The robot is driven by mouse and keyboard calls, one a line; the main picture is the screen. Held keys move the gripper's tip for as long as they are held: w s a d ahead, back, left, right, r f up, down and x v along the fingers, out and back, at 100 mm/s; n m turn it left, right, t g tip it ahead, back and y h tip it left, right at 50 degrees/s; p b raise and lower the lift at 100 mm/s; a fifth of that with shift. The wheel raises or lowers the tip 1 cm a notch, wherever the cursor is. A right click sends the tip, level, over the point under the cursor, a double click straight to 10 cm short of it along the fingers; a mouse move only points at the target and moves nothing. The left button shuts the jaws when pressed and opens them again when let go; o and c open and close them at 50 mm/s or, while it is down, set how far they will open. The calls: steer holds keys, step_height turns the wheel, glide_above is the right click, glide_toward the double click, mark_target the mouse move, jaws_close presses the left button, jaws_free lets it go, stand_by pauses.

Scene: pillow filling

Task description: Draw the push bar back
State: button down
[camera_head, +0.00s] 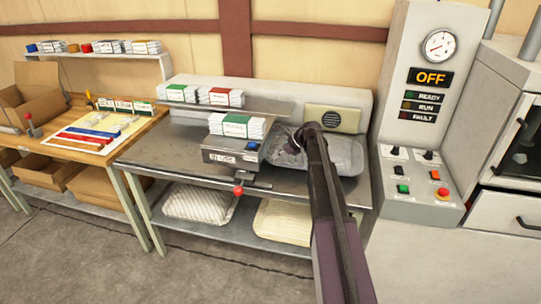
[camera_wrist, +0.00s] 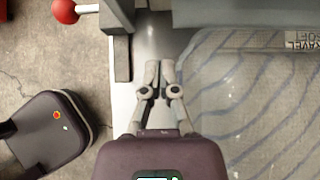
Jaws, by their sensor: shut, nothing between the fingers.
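What looks like the push bar is a metal handle with a red ball knob (camera_head: 238,190) at the front edge of the workbench, below a grey machine (camera_head: 228,158). In the wrist view the red knob (camera_wrist: 65,10) sits at top left, on a pale rod running toward a dark grey bar (camera_wrist: 122,58). My gripper (camera_wrist: 160,66) is shut and empty, to the right of this bar over a bare metal strip. In the head view my gripper (camera_head: 292,143) is right of the machine and mostly hidden by my arm.
A clear striped bag or tray (camera_wrist: 255,110) lies close right of my gripper. Card stacks (camera_head: 238,125) sit on the machine. The control panel (camera_head: 415,185) on the right reads OFF. Filled pillows (camera_head: 200,202) lie on the lower shelf. Floor in front is clear.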

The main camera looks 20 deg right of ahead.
steer(key=shift+p+v, duration=0.45)
steer(key=shift+v, duration=0.55)
